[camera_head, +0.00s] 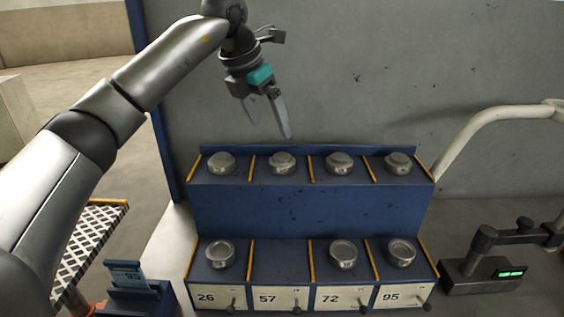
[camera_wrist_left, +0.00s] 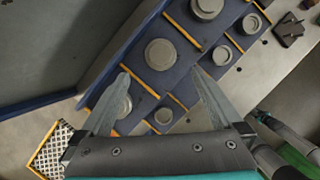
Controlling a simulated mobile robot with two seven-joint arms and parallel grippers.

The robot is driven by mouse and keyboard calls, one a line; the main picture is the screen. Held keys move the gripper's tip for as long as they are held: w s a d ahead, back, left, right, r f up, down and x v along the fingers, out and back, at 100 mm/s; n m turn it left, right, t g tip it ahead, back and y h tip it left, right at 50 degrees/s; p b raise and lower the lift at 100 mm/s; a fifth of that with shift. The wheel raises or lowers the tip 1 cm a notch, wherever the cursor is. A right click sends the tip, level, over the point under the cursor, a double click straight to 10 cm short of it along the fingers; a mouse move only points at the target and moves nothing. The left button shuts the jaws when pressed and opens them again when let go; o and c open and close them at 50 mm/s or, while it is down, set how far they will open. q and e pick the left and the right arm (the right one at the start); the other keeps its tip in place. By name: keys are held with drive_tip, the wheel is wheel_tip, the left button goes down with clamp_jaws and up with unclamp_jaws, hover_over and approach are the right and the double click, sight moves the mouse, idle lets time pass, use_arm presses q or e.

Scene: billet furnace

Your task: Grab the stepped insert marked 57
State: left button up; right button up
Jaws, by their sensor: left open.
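A blue two-tier rack (camera_head: 310,212) carries round grey metal inserts. Its front labels read 26, 57, 72 and 95. The lower bay above the 57 label (camera_head: 268,298) is empty. In the upper row of that column sits a stepped insert (camera_head: 282,163); no number is readable on it. It also shows in the left wrist view (camera_wrist_left: 160,54), ahead of and between the fingertips. My left gripper (camera_head: 271,130) is open and empty, pointing down above the upper tier, apart from this insert. Its two fingers also show in the left wrist view (camera_wrist_left: 160,73). My right gripper is not in view.
Other inserts flank it, at upper left (camera_head: 221,163) and upper right (camera_head: 339,164). Yellow dividers separate the bays. A grey wall stands behind the rack. A device with a green display (camera_head: 510,273) stands right; a card holder showing 95 (camera_head: 135,293) stands left.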

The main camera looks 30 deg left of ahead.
sight(282, 156)
use_arm(q)
drive_tip(key=x, duration=0.4)
drive_tip(key=shift+p+x, duration=0.35)
drive_tip(key=shift+x, duration=2.4)
clamp_jaws()
drive_tip(key=shift+r, duration=0.15)
